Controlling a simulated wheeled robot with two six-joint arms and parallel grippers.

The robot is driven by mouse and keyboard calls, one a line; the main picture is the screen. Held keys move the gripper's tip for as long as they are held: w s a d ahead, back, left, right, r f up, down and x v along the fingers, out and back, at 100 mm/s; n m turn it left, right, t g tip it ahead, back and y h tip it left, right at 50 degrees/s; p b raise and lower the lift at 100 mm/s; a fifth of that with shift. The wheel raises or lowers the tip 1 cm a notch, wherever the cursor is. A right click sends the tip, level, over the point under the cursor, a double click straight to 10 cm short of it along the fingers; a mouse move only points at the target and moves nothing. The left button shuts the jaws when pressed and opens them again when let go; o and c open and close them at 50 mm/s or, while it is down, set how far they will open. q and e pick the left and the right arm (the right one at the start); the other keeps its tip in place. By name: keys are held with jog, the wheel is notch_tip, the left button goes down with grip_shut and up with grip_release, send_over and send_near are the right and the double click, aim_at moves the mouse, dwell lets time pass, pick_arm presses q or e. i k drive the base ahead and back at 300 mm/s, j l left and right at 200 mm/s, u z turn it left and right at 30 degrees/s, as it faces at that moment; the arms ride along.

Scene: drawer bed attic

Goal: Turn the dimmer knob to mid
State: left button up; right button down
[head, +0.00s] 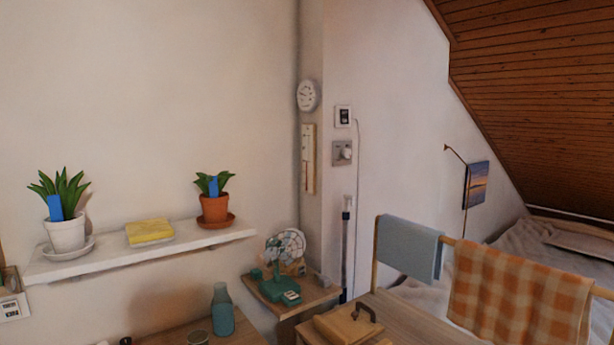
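A small grey wall plate with a round pale knob (345,153), which looks like the dimmer, is on the white wall right of the corner in the head view. The knob is too small for me to read its setting. Directly above it is a white wall unit with a dark face (343,116). Neither of my grippers shows in this view, so nothing is seen touching the knob.
Below the knob stand a grey upright pole (346,245) and a small wooden table (300,300) with a green fan (278,285). A wooden box (345,328) is in front.

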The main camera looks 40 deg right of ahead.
aim_at(345, 152)
jog(key=i+z, duration=0.2)
jog(key=i, duration=0.25)
jog(key=i+j+z, duration=0.25)
jog(key=i, duration=0.2)
jog(key=i+j+z, duration=0.2)
jog(key=i, duration=0.2)
jog(key=i+l, duration=0.05)
